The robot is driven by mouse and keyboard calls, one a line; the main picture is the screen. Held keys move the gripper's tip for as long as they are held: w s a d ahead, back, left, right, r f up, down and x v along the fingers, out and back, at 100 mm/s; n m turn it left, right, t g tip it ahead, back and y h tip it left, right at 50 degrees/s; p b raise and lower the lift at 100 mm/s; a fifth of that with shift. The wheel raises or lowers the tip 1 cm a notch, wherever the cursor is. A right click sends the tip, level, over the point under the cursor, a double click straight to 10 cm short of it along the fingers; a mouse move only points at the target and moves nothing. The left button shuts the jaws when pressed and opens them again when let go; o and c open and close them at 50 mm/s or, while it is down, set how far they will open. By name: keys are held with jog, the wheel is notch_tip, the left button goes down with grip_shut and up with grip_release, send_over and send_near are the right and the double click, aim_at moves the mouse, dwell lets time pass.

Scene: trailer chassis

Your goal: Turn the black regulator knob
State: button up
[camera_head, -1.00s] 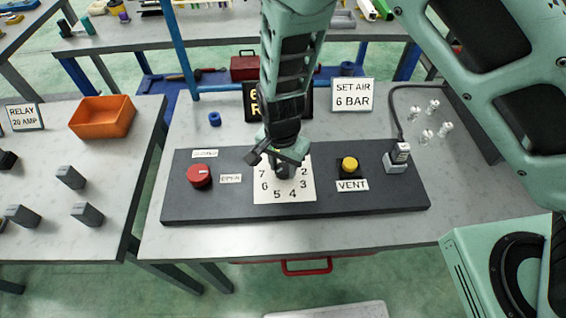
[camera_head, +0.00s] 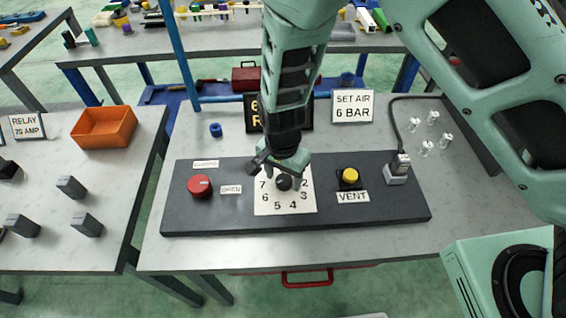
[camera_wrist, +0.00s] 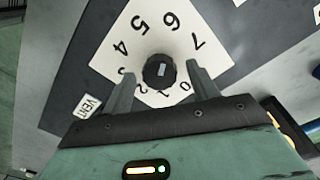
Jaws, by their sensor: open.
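The black regulator knob (camera_head: 284,183) sits on a white dial plate (camera_head: 268,207) with numbers, on a dark panel. In the wrist view the knob (camera_wrist: 160,71) shows a light mark on its face; which number it points at is unclear. My gripper (camera_head: 281,168) is just above and behind the knob. In the wrist view my open gripper (camera_wrist: 160,79) has one finger on each side of the knob, with visible gaps and nothing held. The gripper hides part of the dial's upper numbers in the head view.
A red knob (camera_head: 200,185) is left of the dial, and a yellow VENT button (camera_head: 350,176) is right of it. A grey connector with a cable (camera_head: 398,170) stands at the panel's right. A sign reads SET AIR 6 BAR (camera_head: 353,107).

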aim_at(282, 179)
notch_tip(282, 179, up, 17)
jog(key=b, duration=0.2)
jog(key=shift+a+r+b, duration=0.15)
jog(key=shift+b, duration=0.15)
jog(key=shift+w, duration=0.1)
jog(key=s+d+n+b, duration=0.1)
jog(key=s+d+n, duration=0.4)
jog(key=s+n, duration=0.2)
jog(key=s+d+n+y+b, duration=0.1)
jog(key=s+d+n, duration=0.4)
jog(key=s, duration=0.6)
jog(key=n+b, duration=0.1)
jog(key=n, duration=0.1)
jog(key=shift+d+r+n, duration=0.25)
jog(key=shift+r+n, duration=0.15)
dwell(2.4)
